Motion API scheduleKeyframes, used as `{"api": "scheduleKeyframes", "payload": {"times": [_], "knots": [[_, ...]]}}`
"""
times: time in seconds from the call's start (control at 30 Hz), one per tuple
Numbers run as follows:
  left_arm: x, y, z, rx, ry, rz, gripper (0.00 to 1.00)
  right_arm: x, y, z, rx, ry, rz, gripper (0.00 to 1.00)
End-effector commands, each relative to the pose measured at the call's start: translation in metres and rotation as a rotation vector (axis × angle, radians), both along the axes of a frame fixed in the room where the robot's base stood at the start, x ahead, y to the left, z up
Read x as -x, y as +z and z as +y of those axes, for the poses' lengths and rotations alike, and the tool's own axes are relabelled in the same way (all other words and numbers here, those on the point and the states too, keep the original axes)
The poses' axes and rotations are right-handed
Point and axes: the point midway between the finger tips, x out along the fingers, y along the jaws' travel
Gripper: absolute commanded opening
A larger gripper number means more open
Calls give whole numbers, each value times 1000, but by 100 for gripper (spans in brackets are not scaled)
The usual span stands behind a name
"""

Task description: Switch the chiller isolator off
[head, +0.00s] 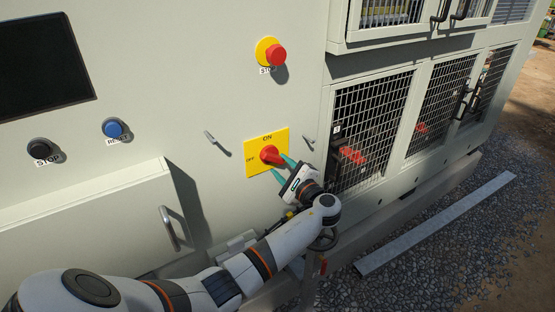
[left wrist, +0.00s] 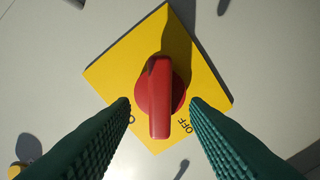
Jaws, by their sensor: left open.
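The isolator is a red rotary handle (head: 270,154) on a yellow plate (head: 252,160) on the chiller's pale panel. In the head view ON is above the handle and OFF is at its left. The red handle (left wrist: 160,95) also shows in the left wrist view, lying diagonally across the plate (left wrist: 110,75), with its near end between the two labels. My left gripper (head: 284,169) is open at the handle's lower right. In the left wrist view its green fingers (left wrist: 160,110) lie either side of the handle's near end, with visible gaps. One finger partly hides the ON label.
A red stop button (head: 276,54) is above the plate. A black stop button (head: 39,147) and a blue reset button (head: 112,129) are at the left. A protruding box with a handle (head: 169,229) is at lower left. Mesh doors (head: 372,120) are at the right.

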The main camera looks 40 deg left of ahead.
Motion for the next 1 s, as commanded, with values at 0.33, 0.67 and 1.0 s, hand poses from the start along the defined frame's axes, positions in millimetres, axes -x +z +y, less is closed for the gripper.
{"api": "scheduleKeyframes", "payload": {"times": [0.33, 0.67, 1.0], "knots": [[-11, 0, 27, 1, -1, 0, 42, 0, 6, 0, 0, 0, 0, 36], [-11, -1, 27, 1, -2, 0, 25, 0, 6, 0, 0, 0, 0, 36], [-11, -2, 27, 5, -1, -8, 0, 0, 4, 0, 1, 0, -1, 36]]}}
